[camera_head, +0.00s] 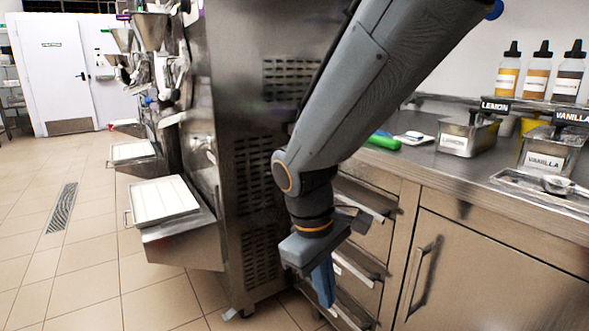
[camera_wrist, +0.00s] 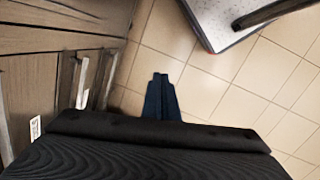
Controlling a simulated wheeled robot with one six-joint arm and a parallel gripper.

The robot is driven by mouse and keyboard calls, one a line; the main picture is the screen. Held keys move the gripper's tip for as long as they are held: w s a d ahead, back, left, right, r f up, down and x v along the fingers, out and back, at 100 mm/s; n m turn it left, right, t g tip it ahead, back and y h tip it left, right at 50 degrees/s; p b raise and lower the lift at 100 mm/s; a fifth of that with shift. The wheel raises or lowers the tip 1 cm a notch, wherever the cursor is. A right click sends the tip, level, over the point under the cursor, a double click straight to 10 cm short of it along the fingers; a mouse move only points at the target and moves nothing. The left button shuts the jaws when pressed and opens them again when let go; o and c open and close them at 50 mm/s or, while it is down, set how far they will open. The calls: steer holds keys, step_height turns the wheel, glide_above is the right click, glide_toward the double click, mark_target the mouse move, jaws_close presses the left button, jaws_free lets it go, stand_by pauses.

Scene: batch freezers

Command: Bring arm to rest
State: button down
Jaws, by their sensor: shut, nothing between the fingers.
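My arm (camera_head: 345,95) reaches down from the top right in the head view, in front of the steel freezer and the counter. My gripper (camera_head: 324,292) hangs low at its end, pointing down beside the drawers. Its blue fingers are closed together and hold nothing. In the wrist view my gripper (camera_wrist: 160,80) shows as two dark blue fingers side by side over the floor tiles.
Drawers (camera_head: 365,255) with protruding handles stand close on the right of my gripper. The steel freezer (camera_head: 255,150) stands to its left, with white-topped trays (camera_head: 160,200) in front. The counter (camera_head: 450,165) holds containers and bottles (camera_head: 508,75). Open tiled floor (camera_head: 60,270) lies at left.

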steer(key=s+r+m+y, duration=0.25)
steer(key=s+m, duration=0.25)
steer(key=s, duration=0.6)
steer(key=d+r+m+p, duration=0.4)
steer(key=d+r+p, duration=0.9)
steer(key=p, duration=0.9)
steer(key=shift+s+d+r+p, duration=0.25)
steer(key=shift+r+p, duration=0.15)
steer(key=shift+r, duration=0.8)
steer(key=shift+a+h, duration=0.1)
steer(key=shift+h, duration=0.15)
